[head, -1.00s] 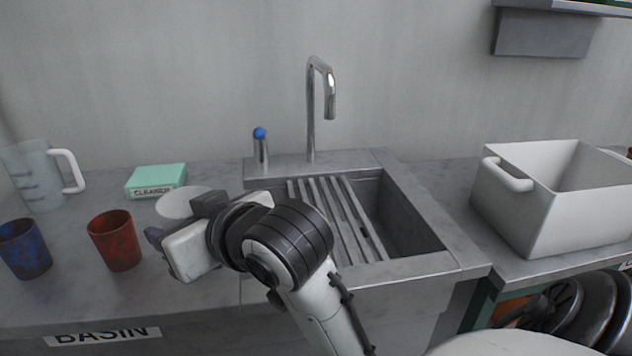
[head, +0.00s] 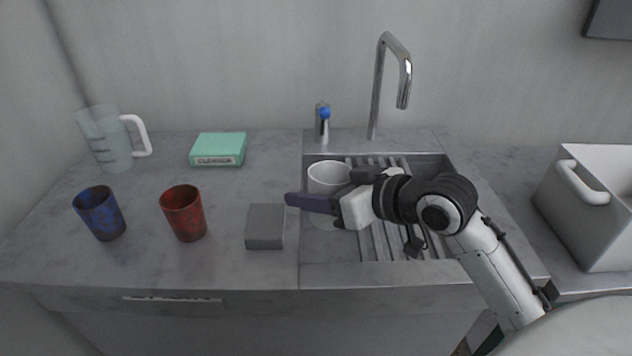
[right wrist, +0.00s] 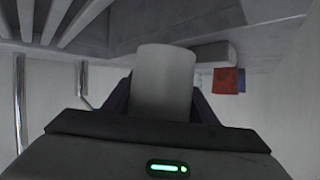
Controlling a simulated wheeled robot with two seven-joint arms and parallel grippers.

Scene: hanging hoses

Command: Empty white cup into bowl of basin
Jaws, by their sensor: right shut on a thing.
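The white cup (head: 327,175) is upright in the head view, above the left part of the basin (head: 432,165). My right gripper (head: 331,196) is shut on the cup, and its wrist and fingers hide the cup's lower right part. In the right wrist view the cup (right wrist: 166,80) stands between the two dark fingers. The cup's inside is mostly hidden, so I cannot tell what it holds. The basin has slats (head: 378,240) across its middle. My left gripper is not in view.
A grey block (head: 265,227), red cup (head: 184,213), blue cup (head: 100,213), green cleaner box (head: 218,149) and clear jug (head: 110,140) stand left of the basin. The faucet (head: 379,85) and blue-topped dispenser (head: 322,125) are behind it. A white bin (head: 603,225) stands at right.

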